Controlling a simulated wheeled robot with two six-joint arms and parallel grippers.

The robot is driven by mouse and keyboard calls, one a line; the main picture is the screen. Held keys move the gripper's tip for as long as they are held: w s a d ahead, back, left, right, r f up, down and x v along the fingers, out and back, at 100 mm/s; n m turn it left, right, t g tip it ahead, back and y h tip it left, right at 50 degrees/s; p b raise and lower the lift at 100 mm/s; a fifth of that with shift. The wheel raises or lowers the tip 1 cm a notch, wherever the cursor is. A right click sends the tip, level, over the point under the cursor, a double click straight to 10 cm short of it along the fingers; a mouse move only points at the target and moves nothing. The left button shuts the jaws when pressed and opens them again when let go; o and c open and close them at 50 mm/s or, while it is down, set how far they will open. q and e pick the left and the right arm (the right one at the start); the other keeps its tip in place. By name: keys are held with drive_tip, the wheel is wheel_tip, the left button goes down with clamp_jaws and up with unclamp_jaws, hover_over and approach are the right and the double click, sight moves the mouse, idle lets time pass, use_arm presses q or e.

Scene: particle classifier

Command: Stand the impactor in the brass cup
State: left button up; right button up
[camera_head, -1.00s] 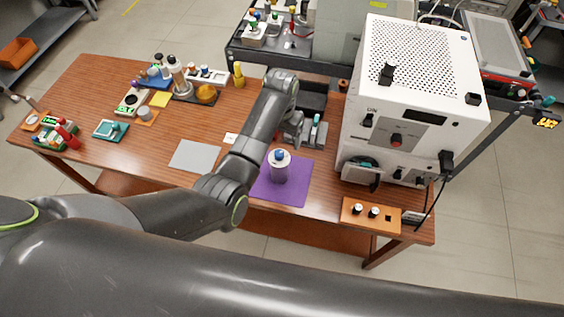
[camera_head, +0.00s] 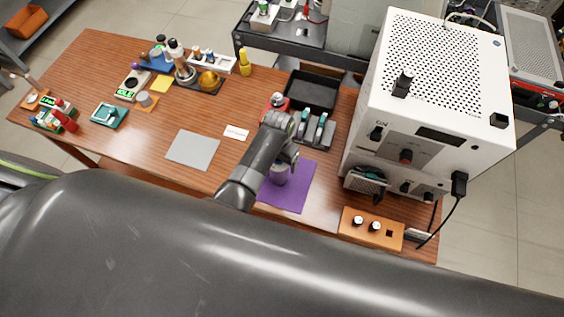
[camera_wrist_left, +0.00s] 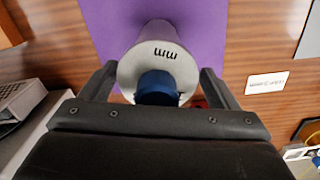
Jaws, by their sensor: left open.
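The impactor, a grey-white cylinder with a blue top (camera_head: 279,176), stands on the purple mat (camera_head: 298,192), partly hidden by my left gripper. In the left wrist view the impactor (camera_wrist_left: 160,55) sits between two dark fingers, with a marking on its side and the blue part nearer the camera. My left gripper (camera_wrist_left: 158,88) is open around it; the gripper is also above the mat in the head view (camera_head: 288,162). The brass cup (camera_head: 208,80) is a small golden round thing on a dark tray at the back of the table. My right gripper is out of view.
The white perforated instrument (camera_head: 430,80) stands right of the mat. A black bin (camera_head: 312,88) and a dark rack (camera_head: 316,128) lie behind it. A grey pad (camera_head: 192,150) lies left. A yellow bottle (camera_head: 245,62) stands right of the cup.

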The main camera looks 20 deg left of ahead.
use_arm(q)
drive_tip(key=shift+d, duration=0.1)
drive_tip(key=shift+s+r, duration=0.1)
drive_tip(key=shift+s, duration=0.1)
drive_tip(key=shift+s+r, duration=0.15)
drive_tip(key=shift+s, duration=0.05)
drive_tip(key=shift+c, duration=0.5)
drive_tip(key=shift+s, duration=0.1)
drive_tip(key=c, duration=0.5)
drive_tip(key=shift+c, duration=1.1)
drive_tip(key=c, duration=1)
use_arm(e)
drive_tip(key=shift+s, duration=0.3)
use_arm(q)
drive_tip(key=shift+w+r, duration=0.1)
drive_tip(key=shift+w, duration=0.1)
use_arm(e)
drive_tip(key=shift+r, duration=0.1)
